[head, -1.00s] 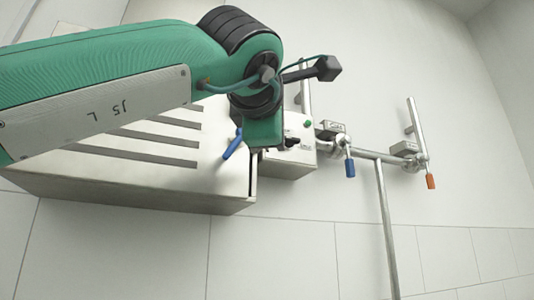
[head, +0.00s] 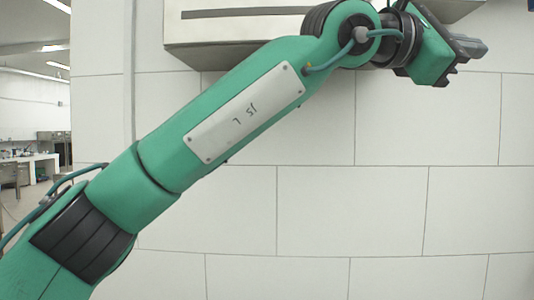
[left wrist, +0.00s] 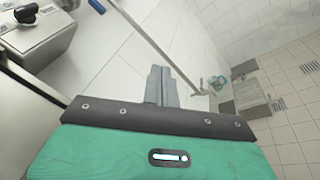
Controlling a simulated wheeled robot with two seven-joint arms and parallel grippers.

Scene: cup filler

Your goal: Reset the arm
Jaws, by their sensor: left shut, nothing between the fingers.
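My left arm crosses the head view from the lower left to the upper right. My left gripper (head: 482,47) is at the upper right, in front of the pale tiled wall, and points right. In the left wrist view its two grey fingers (left wrist: 161,86) are together with nothing between them. A metal machine housing (head: 225,38) shows at the top of the head view, partly hidden behind my arm. My right gripper is not in view.
In the left wrist view, a metal box (left wrist: 45,40) with a black knob (left wrist: 26,14) is at the upper left. A blue handle (left wrist: 97,6) and a pipe (left wrist: 145,32) are near it. A distant bench (head: 30,167) is at the head view's left.

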